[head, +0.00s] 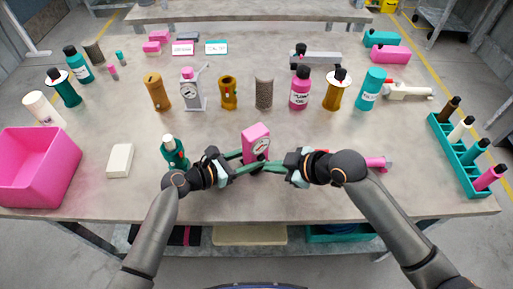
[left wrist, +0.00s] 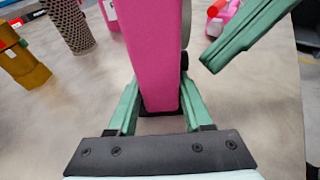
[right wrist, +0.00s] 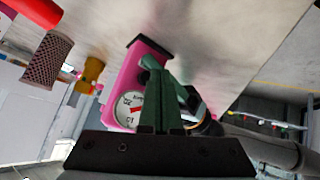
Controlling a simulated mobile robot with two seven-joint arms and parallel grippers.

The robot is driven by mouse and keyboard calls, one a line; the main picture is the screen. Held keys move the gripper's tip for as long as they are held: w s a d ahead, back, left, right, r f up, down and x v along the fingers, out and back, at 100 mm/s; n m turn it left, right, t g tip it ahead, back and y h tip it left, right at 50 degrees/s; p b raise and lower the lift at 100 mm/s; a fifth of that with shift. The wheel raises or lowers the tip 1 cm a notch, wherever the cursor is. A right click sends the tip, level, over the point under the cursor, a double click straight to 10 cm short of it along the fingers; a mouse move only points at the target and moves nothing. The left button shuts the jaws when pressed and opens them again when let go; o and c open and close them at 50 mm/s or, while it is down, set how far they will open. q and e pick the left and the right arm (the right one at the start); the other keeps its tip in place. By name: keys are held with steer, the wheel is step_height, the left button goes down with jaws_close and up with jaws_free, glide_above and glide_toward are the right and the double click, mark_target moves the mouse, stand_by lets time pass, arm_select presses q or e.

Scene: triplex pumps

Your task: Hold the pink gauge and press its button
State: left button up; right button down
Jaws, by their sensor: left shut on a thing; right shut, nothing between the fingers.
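The pink gauge (head: 256,140) stands upright near the front middle of the table, its white dial facing front right. My left gripper (head: 243,163) is shut on its body from the left; in the left wrist view the pink body (left wrist: 157,50) sits between the green fingers (left wrist: 157,100). My right gripper (head: 268,166) is shut and empty, its tips at the lower front of the gauge. In the right wrist view its closed fingers (right wrist: 158,75) overlap the gauge (right wrist: 128,82) beside the dial. The button is hidden, and I cannot tell whether the tips touch it.
A green bottle (head: 174,152) stands close to my left gripper. A white block (head: 120,160) and a pink bin (head: 37,168) are at left. A pink item (head: 377,163) lies behind my right arm. A green rack (head: 465,155) is at right. Bottles and a grey gauge (head: 192,92) stand behind.

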steer(key=shift+s, duration=0.1)
steer(key=shift+s+d, duration=0.55)
steer(key=shift+s, duration=0.25)
steer(key=shift+s+d, duration=0.6)
steer(key=shift+s, duration=0.2)
steer(key=shift+s+d, duration=0.55)
steer(key=shift+s, duration=0.25)
arm_select(q)
steer(key=o, duration=1.1)
steer(key=shift+c, duration=0.2)
steer(key=shift+a, duration=0.1)
